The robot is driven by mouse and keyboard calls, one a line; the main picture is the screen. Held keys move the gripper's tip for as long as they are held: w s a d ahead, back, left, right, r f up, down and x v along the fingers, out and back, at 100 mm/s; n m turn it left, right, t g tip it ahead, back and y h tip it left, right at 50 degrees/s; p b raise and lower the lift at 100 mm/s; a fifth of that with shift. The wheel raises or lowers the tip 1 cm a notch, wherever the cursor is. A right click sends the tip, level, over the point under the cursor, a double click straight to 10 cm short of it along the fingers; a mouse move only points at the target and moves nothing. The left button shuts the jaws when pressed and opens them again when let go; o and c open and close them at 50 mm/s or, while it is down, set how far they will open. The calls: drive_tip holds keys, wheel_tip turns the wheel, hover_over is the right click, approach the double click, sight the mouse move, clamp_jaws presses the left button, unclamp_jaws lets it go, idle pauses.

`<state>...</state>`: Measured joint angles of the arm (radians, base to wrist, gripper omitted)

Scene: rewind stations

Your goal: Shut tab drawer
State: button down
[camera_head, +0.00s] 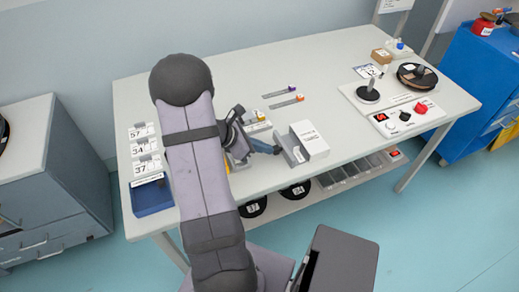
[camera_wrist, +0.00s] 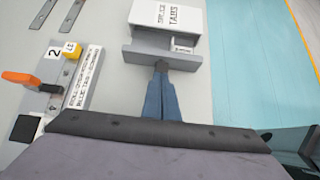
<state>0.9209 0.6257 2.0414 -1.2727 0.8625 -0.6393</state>
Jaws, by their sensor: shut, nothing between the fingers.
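The tab dispenser is a white box (camera_head: 311,139) labelled "SPLICE TABS", and it shows at the top of the wrist view (camera_wrist: 168,17). Its grey drawer (camera_head: 291,151) sticks out from the box on the side facing my gripper. In the wrist view the grey drawer front (camera_wrist: 140,53) stands a little apart from the box, with a small white labelled item (camera_wrist: 183,45) behind it. My gripper (camera_head: 277,150) is shut and empty. Its blue fingers (camera_wrist: 161,68) point at the middle of the drawer front, with the tips at or touching it.
A splice block with an orange-handled lever (camera_wrist: 18,77) and a yellow cube (camera_wrist: 72,50) lies left of my fingers in the wrist view. Blue tray (camera_head: 152,198) and number cards (camera_head: 145,150) are at the table's left. The table's front edge is close to the box.

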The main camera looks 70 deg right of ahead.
sight(278, 147)
drive_tip(key=s+d, duration=0.3)
drive_tip(key=shift+s+d+f, duration=0.1)
drive_tip(key=shift+s+d, duration=0.3)
drive_tip(key=shift+s, duration=0.05)
drive_tip(key=shift+r, duration=0.2)
drive_tip(key=shift+w+r+p, duration=0.25)
drive_tip(key=shift+r+p, duration=0.05)
drive_tip(key=shift+r, duration=0.2)
drive_tip(key=p+v, duration=0.5)
drive_tip(key=v, duration=0.4)
drive_tip(key=shift+w+a+f, duration=0.2)
drive_tip(key=shift+a+f, duration=0.1)
drive_tip(key=shift+a, duration=0.1)
